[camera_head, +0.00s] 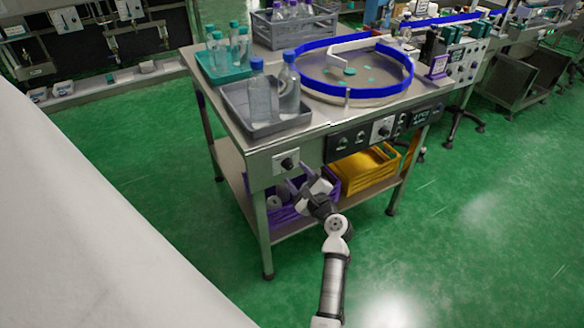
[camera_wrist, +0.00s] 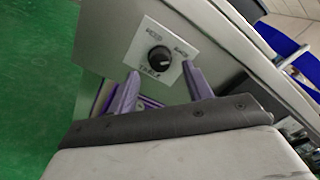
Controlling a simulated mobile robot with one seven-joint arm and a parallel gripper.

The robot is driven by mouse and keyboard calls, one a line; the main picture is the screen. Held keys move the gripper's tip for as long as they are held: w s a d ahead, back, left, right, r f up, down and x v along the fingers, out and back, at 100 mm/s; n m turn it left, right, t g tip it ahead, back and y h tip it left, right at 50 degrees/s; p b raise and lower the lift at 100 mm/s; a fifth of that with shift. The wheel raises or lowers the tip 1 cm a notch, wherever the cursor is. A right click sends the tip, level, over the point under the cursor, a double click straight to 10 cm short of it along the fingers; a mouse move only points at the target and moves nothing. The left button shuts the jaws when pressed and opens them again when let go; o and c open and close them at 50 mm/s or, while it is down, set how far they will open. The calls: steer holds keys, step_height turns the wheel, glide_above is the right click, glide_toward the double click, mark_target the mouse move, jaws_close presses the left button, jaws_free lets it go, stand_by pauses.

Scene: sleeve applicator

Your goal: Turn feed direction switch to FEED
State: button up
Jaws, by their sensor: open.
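The feed direction switch is a black rotary knob (camera_wrist: 159,59) on a square white plate (camera_wrist: 150,42) with small lettering too blurred to read surely. In the head view the switch (camera_head: 287,163) sits on the front panel at the table's near left corner. In the wrist view my gripper (camera_wrist: 160,82) is open and empty, with one purple-grey finger at lower left of the knob and the other at its right. The fingers appear short of the knob, not closed around it. I cannot tell where the knob points. In the head view my gripper (camera_head: 308,187) is just below and right of the switch.
A black control panel (camera_head: 350,142) with another knob lies right of the switch. Above, a grey tray (camera_head: 235,101) holds bottles, beside a blue-rimmed round turntable (camera_head: 312,90). Purple and yellow crates (camera_head: 365,172) sit on the lower shelf. The green floor in front is clear.

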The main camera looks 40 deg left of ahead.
mark_target(290, 168)
steer(key=shift+x, duration=1.75)
steer(key=c, duration=1)
steer(key=shift+o, duration=0.2)
